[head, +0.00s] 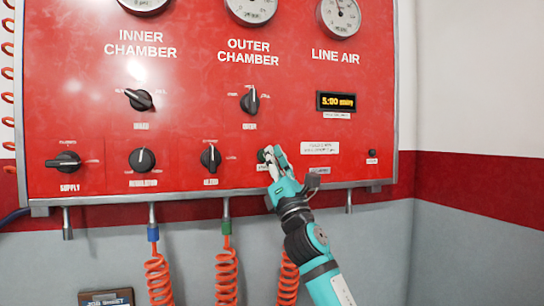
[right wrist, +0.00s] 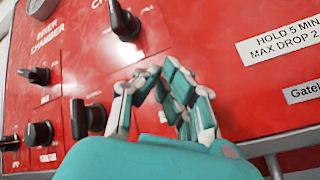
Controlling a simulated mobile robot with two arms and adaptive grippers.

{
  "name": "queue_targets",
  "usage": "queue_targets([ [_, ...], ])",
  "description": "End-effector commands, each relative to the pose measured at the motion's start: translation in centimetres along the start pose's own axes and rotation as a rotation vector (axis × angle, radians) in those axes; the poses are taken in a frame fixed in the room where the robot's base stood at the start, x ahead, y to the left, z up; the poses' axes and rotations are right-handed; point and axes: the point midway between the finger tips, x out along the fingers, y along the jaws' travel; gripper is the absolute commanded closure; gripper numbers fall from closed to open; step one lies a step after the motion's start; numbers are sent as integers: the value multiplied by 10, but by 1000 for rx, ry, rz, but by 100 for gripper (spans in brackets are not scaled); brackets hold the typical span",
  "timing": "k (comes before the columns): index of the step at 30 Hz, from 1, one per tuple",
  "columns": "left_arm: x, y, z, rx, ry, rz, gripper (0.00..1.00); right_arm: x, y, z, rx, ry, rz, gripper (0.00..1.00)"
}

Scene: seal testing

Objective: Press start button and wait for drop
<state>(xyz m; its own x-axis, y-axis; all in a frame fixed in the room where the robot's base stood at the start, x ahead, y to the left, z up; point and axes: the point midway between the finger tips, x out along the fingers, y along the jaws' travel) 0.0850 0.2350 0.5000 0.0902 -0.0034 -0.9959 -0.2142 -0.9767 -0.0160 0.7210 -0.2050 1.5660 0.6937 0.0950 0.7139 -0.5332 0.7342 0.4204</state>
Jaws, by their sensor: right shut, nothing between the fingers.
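The red test panel (head: 190,105) fills most of the head view. A small dark round button (head: 262,155) sits low on the panel, partly hidden by my right gripper (head: 270,153). I cannot read its label, so I cannot tell for sure that it is the start button. My right gripper is shut and empty, with its fingertips right at this button. I cannot tell whether they touch or press it. In the right wrist view the fingers (right wrist: 158,75) meet close in front of the panel, and the button is hidden. The digital display (head: 336,101) reads about 5:00. My left gripper is out of view.
Several black knobs stick out of the panel, including the bleed knob (head: 210,157) left of my gripper. Another small black button (head: 372,154) is to the right. Orange coiled hoses (head: 226,275) hang below. A white label (right wrist: 280,37) reads "HOLD 5 MIN".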

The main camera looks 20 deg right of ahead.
Motion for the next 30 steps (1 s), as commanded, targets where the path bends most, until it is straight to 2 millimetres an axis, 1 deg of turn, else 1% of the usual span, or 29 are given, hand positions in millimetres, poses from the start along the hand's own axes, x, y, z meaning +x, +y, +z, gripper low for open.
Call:
queue_targets([
  [8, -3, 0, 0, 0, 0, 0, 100, -2, 1, 2, -2, 0, 0, 100],
  [21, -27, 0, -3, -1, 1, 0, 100, -31, 24, 25, -3, 0, 0, 100],
  [25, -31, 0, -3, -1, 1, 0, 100, -38, 28, 29, -1, 0, -1, 100],
  [30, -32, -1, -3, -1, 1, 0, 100, -42, 30, 30, 0, 1, -1, 100],
])
